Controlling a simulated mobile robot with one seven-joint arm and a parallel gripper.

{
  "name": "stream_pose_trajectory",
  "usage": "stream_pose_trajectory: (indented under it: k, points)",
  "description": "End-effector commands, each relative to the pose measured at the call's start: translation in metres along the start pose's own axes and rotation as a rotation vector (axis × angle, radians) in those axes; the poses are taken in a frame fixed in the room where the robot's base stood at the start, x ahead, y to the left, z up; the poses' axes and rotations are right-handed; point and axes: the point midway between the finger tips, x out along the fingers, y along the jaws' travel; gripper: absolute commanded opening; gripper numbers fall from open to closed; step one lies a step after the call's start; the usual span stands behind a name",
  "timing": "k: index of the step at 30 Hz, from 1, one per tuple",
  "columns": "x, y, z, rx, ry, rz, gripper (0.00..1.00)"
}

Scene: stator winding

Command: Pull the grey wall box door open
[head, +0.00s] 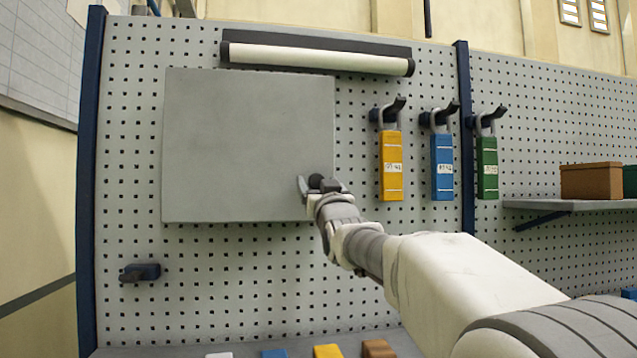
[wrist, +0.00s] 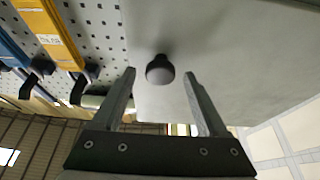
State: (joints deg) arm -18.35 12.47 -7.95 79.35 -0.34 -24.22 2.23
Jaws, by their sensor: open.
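The grey wall box door (head: 245,140) is a flat square panel on the pegboard in the head view, and it looks shut. It also fills the upper right of the wrist view (wrist: 235,60). Its dark round knob (wrist: 160,69) shows in the wrist view, between and just beyond the fingertips. My gripper (head: 318,187) is at the door's lower right corner in the head view. In the wrist view my gripper (wrist: 161,75) is open, with one finger on each side of the knob and a gap to both. In the head view the fingers partly hide the knob.
A lamp (head: 318,58) is mounted above the box. Yellow (head: 391,165), blue (head: 442,167) and green (head: 487,168) tags hang on hooks to the right. An empty hook (head: 140,272) is at lower left. A shelf (head: 570,204) with a brown box (head: 591,181) is at right.

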Motion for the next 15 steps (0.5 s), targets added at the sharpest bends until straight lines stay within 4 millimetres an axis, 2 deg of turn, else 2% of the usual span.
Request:
stream_pose_trajectory:
  k: [4, 15]
  points:
    - [-0.0002, 0.0001, 0.0001, 0.0, 0.0, 0.0, 0.76]
    - [-0.0004, -0.0001, -0.0001, 0.0, 0.0, 0.0, 0.1]
